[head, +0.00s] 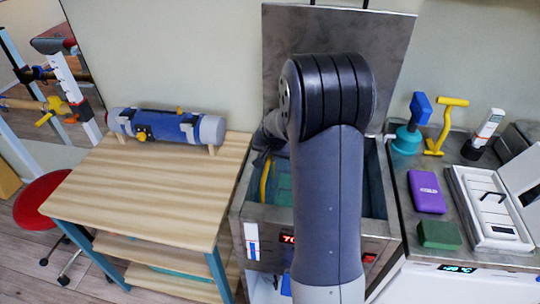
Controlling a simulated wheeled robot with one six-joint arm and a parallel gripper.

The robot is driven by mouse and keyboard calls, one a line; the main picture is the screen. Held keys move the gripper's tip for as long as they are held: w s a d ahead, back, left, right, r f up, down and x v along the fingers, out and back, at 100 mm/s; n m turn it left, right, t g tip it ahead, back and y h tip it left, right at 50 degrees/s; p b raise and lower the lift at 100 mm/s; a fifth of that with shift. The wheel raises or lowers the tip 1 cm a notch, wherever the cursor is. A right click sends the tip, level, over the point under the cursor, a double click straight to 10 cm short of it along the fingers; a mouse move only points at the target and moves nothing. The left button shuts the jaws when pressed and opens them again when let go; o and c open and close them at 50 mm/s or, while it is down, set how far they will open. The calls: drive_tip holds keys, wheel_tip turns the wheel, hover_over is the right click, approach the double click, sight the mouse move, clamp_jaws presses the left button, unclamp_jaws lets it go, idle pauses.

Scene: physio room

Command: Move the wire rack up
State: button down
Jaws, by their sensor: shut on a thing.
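An open steel tank (380,217) stands in the middle, mostly behind my arm. Its grey lid (395,45) stands upright at the back. Inside the tank, to the left of my arm, a yellow curved strip (265,182) and a green block-like shape (284,188) show. I cannot tell whether the yellow strip is part of the wire rack; no other wire shows clearly. My arm reaches over the tank, and its far end goes down behind the upper link. My gripper and whatever is between its fingers are hidden there.
A wooden table (150,190) with a blue-grey roller (165,126) is at left; its front top is clear. At right, a counter holds a teal plunger-like tool (407,138), a purple box (426,192), a green block (438,235) and an open white case (490,215).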

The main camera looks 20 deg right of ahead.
drive_tip(key=shift+r, duration=0.15)
wheel_tip(320, 180, up, 15)
drive_tip(key=p, duration=0.7)
drive_tip(key=shift+r+p, duration=0.2)
drive_tip(key=shift+p, duration=0.1)
drive_tip(key=shift+w, duration=0.15)
drive_tip(key=c, duration=1.6)
unclamp_jaws()
drive_tip(key=shift+r, duration=0.1)
drive_tip(key=shift+o, duration=1)
drive_tip(key=shift+s, duration=0.2)
